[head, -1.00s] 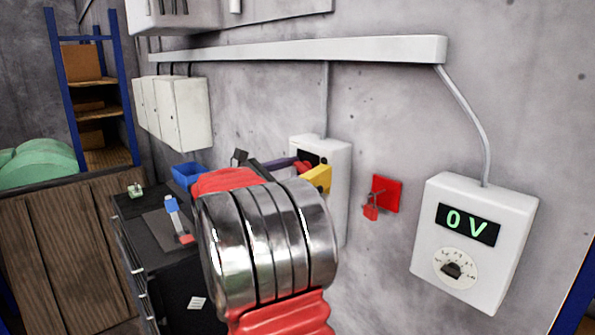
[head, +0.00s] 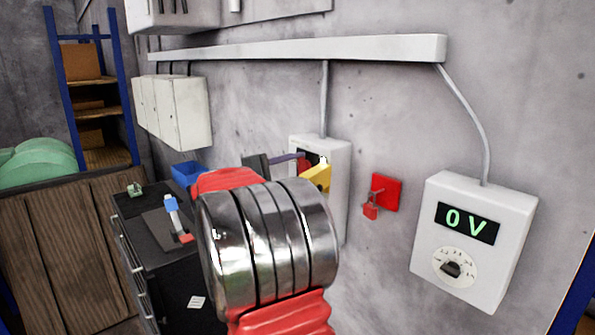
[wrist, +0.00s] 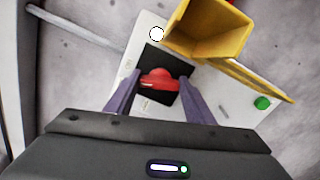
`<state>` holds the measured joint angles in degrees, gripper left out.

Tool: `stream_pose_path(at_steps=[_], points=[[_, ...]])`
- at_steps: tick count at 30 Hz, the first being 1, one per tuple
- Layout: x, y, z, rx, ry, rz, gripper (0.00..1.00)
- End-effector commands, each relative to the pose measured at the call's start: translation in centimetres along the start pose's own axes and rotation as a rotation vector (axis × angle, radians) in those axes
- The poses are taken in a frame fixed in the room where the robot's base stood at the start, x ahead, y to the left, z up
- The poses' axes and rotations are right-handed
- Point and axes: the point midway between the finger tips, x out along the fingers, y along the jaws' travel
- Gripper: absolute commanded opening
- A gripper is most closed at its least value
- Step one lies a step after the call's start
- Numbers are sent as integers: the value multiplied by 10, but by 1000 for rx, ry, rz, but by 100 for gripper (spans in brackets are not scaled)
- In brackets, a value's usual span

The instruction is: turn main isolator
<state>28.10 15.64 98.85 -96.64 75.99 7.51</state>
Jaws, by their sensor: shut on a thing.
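The main isolator is a white box (head: 338,150) on the wall with a black plate and a red handle (head: 304,164). In the wrist view the red handle (wrist: 158,80) lies across the black plate (wrist: 160,60), between the two purple fingers. My gripper (wrist: 158,82) is shut on the red handle, one finger at each end of it. In the head view my gripper (head: 298,158) reaches the box from the left, and my arm hides much of the lower box.
A yellow open-ended part (wrist: 208,28) juts out close to the fingers. A green button (wrist: 262,103) is on the box. A red padlock (head: 370,211) hangs right of the box. A meter (head: 470,240) reads 0 V. A black cabinet (head: 185,275) stands lower left.

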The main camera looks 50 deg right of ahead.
Motion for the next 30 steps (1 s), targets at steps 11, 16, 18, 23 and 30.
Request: stream_pose_path(at_steps=[11,16,18,23,30], points=[[-1,-7,0,254,-4,-8,26],[0,-7,0,305,-5,-8,26],[0,-8,0,314,-5,-8,26],[0,-8,0,322,-5,-8,26],[0,-8,0,321,-5,-9,26]])
